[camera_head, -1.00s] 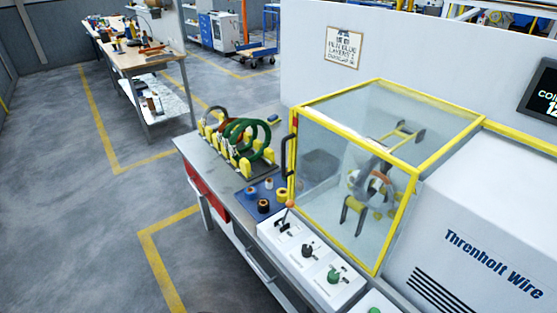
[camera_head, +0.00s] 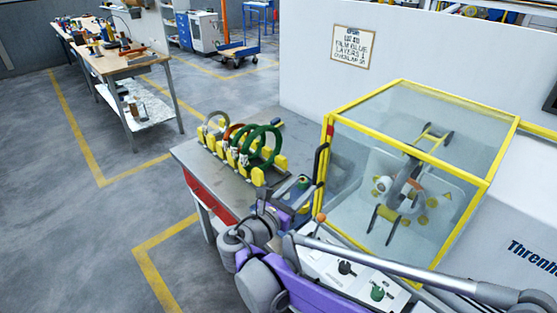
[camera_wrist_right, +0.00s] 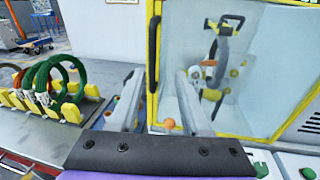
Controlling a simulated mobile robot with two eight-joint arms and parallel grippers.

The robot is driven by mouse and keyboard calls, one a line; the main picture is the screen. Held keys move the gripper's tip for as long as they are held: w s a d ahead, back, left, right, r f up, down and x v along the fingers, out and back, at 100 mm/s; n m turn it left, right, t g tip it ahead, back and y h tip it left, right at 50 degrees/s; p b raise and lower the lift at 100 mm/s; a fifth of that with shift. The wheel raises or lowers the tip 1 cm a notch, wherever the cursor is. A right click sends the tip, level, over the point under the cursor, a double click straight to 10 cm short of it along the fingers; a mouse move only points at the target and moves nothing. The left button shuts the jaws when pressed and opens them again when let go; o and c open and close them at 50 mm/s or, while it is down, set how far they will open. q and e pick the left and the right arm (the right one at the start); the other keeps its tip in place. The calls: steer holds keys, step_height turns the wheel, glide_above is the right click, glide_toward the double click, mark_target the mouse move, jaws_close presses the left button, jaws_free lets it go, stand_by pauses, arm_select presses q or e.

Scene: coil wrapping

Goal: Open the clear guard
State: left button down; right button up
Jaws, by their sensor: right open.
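The clear guard (camera_head: 408,149) is a see-through box with a yellow frame, standing shut over the wrapping machine. A dark vertical handle (camera_head: 321,165) is on its left front edge. My right gripper (camera_head: 297,187) is open and empty, low and just left of the handle in the head view. In the right wrist view the handle (camera_wrist_right: 153,52) appears between my two spread fingers (camera_wrist_right: 157,88), ahead of them; I cannot tell whether they touch it. Through the guard (camera_wrist_right: 258,70) a dark ring and yellow rollers show. My left gripper is out of view.
Several green, orange and grey coils (camera_head: 262,146) stand in a yellow rack on the bench, left of the guard. A control panel with a green knob (camera_head: 378,292) and an orange-tipped lever (camera_head: 320,217) lies below. A white wall rises behind.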

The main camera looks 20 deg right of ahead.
mark_target(315, 165)
steer(key=shift+n, duration=0.3)
steer(key=x, duration=0.7)
steer(key=w+r+p+x, duration=0.1)
steer(key=x, duration=0.2)
steer(key=shift+w+a, duration=0.2)
steer(key=shift+w, duration=0.05)
jaws_close()
stand_by(0.9)
